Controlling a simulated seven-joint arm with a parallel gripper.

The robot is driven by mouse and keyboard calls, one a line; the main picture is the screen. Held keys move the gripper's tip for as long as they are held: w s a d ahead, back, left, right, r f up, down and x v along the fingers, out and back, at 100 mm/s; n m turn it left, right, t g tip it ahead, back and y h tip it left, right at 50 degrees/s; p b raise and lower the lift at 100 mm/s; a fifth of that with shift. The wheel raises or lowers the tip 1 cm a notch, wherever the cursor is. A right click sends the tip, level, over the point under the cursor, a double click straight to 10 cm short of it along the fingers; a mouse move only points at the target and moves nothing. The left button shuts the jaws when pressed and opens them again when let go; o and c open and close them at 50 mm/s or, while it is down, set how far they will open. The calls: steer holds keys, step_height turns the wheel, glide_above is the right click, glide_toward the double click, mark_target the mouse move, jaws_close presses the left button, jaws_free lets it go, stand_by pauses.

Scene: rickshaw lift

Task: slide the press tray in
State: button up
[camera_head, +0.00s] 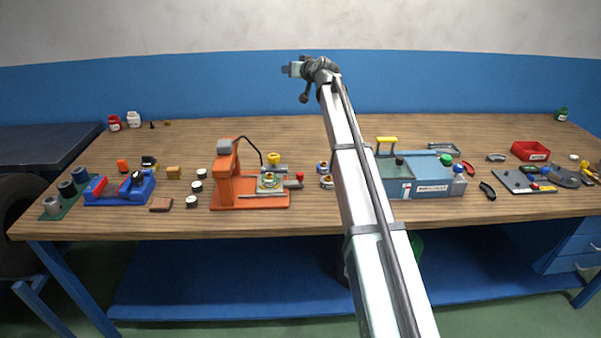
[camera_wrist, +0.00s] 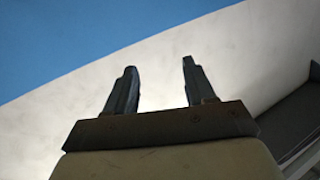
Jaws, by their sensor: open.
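An orange press (camera_head: 227,183) stands on the wooden bench, left of centre in the head view. Its press tray (camera_head: 270,184) sits on the press base, to the right of the upright column, with a small round part on it. A red knob (camera_head: 300,176) is at the tray's right side. My gripper (camera_head: 287,69) is high above the bench's back, in front of the wall and well away from the press. In the wrist view, the two fingers (camera_wrist: 160,88) stand apart with nothing between them, against the wall.
A blue-grey machine (camera_head: 430,187) with a yellow handle stands right of my arm. A blue fixture (camera_head: 119,190) and several small white-topped cylinders lie left of the press. A red bin (camera_head: 530,151) is at the right. The bench's back middle is clear.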

steer(key=s+f+n+g+h, duration=0.15)
steer(key=s+f+g, duration=0.35)
steer(key=s+f, duration=0.55)
steer(key=m+g+h, duration=0.1)
steer(key=g+h, duration=0.3)
steer(key=g, duration=0.1)
glide_toward(300, 174)
steer(key=shift+y, duration=0.25)
steer(key=x, duration=0.8)
steer(key=shift+w+d+f, duration=0.2)
steer(key=shift+w+f, duration=0.05)
steer(key=shift+f, duration=0.1)
steer(key=shift+c, duration=0.2)
jaws_close()
